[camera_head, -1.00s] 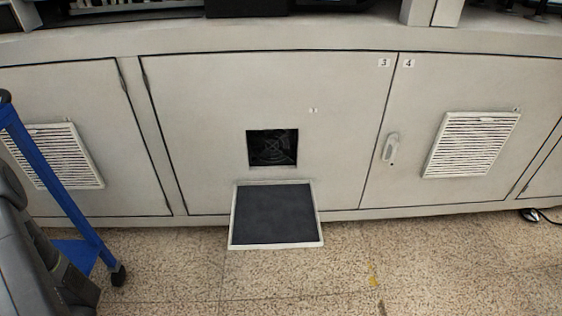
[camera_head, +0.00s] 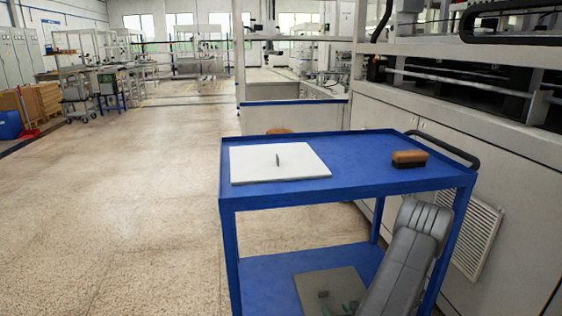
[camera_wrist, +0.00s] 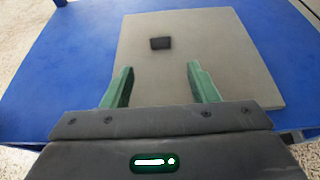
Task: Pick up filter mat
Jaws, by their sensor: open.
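A flat grey mat (camera_head: 315,282) with a small dark tab lies on the lower shelf of the blue cart. The wrist view shows this mat (camera_wrist: 225,50) and its dark tab (camera_wrist: 161,43) beyond my fingertips. My gripper (camera_wrist: 160,70) is open, its green fingers apart above the mat with nothing between them. In the head view my arm hides part of the mat, and the green fingers (camera_head: 340,308) show only partly. A white mat (camera_head: 250,165) with a small upright grey tab lies on the cart's top shelf. Which one is the filter mat I cannot tell.
The blue cart's top shelf (camera_head: 365,165) is above my arm; its posts (camera_head: 231,250) stand close by. A brush (camera_head: 409,159) lies on that shelf. Pale cabinets with a louvred vent (camera_head: 478,238) stand at the right. The floor (camera_head: 130,190) at left is free.

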